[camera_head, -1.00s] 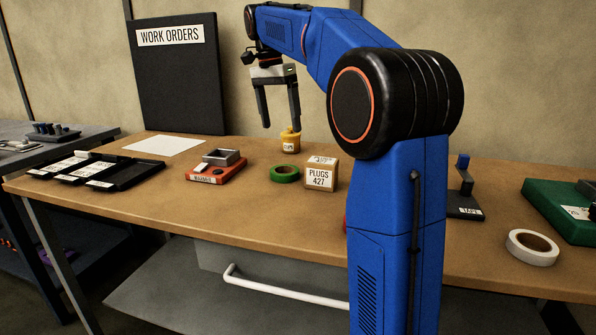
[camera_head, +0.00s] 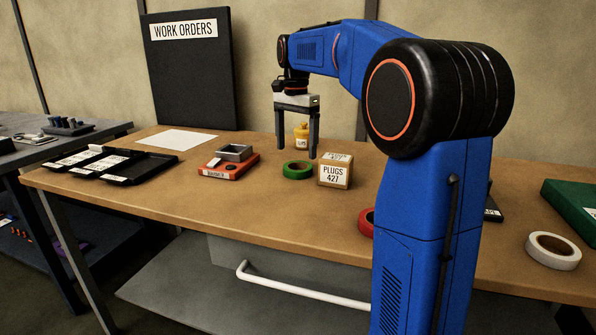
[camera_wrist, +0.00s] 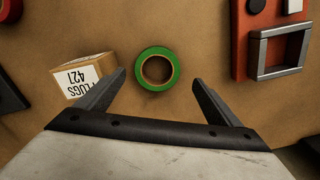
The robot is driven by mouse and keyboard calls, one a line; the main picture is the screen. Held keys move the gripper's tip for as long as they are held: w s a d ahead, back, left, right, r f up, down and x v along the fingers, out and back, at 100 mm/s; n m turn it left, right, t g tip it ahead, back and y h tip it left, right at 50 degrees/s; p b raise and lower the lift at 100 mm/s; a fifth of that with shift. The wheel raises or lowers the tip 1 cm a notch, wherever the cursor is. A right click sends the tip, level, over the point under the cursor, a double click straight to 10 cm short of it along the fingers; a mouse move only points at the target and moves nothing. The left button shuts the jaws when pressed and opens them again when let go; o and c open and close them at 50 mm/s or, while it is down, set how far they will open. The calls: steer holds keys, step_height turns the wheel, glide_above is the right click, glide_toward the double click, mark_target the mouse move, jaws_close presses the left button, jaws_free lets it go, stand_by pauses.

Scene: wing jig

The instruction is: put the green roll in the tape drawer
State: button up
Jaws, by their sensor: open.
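The green roll (camera_head: 297,170) lies flat on the wooden table, just left of the PLUGS box. In the wrist view the green roll (camera_wrist: 157,52) is a ring with a brown core, ahead of the fingertips and roughly centred between them. My gripper (camera_head: 296,153) is open, points down and is empty, above the table near the roll. Its two fingers also show in the wrist view (camera_wrist: 158,77). Under the table front is a grey drawer front (camera_head: 225,251) with a white bar handle (camera_head: 300,287); no tape label shows on it.
The PLUGS 427 box (camera_head: 335,171) stands close to the roll's right. A yellow pot (camera_head: 301,135) is behind. A red roll (camera_head: 366,221) is partly hidden by my arm; a white roll (camera_head: 553,251) is at right.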

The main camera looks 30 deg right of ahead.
mark_target(297, 162)
steer(key=shift+s+f, duration=0.15)
steer(key=shift+f, duration=1.35)
steer(key=shift+s+f, duration=0.1)
steer(key=shift+f, duration=1.35)
steer(key=c, duration=1.2)
steer(key=shift+c, duration=0.2)
steer(key=shift+r, duration=0.1)
step_height(297, 162, up, 10)
